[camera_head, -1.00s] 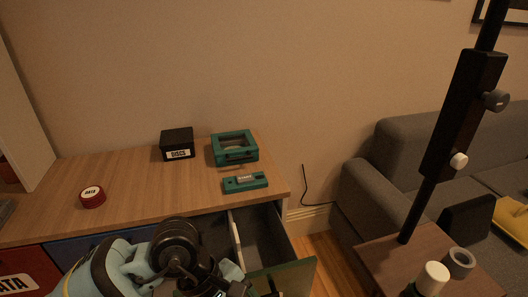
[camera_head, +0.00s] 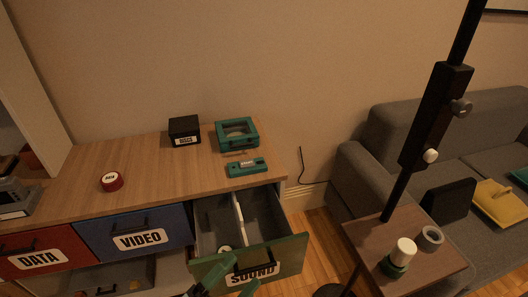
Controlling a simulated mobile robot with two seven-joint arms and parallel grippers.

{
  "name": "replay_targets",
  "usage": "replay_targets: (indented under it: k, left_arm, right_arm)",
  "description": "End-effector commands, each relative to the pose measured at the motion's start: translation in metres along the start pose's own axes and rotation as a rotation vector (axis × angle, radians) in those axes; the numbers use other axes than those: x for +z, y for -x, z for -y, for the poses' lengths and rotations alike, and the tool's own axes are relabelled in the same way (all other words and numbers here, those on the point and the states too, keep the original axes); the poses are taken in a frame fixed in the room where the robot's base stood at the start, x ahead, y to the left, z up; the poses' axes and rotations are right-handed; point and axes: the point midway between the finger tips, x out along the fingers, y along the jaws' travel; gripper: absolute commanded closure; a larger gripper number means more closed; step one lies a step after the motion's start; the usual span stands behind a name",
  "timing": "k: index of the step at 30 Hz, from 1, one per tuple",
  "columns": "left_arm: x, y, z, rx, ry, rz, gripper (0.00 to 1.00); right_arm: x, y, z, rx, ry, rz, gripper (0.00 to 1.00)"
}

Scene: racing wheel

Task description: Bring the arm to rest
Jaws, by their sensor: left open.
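My left gripper (camera_head: 227,283) shows only at the bottom edge of the head view, just in front of the open SOUND drawer. Its two green fingers stand apart with nothing visible between them, and the rest of the arm is out of the picture. The SOUND drawer (camera_head: 288,256) is pulled out from the wooden cabinet (camera_head: 160,160), with a divider and a small whitish item inside. My right gripper is not in view.
On the cabinet top are a red round tin (camera_head: 111,181), a black box (camera_head: 184,130), a green box (camera_head: 237,134) and a green labelled block (camera_head: 247,167). The blue VIDEO drawer (camera_head: 165,229) is shut. A black pole stands by a side table (camera_head: 369,235) at right.

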Motion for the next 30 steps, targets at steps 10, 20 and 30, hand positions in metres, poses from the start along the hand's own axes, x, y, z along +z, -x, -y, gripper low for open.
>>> replay_targets:
  k: [10,20,30]
  left_arm:
    - [0.051,0.157,-0.07,0.111,0.79,0.766,0.2]
    - [0.022,0.282,-0.117,0.129,1.218,1.218,0.2]
    - [0.018,0.292,-0.122,0.131,1.252,1.257,0.2]
  right_arm:
    - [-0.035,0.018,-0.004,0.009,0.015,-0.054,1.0]
    - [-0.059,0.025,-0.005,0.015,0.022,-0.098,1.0]
    - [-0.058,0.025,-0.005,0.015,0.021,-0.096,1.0]
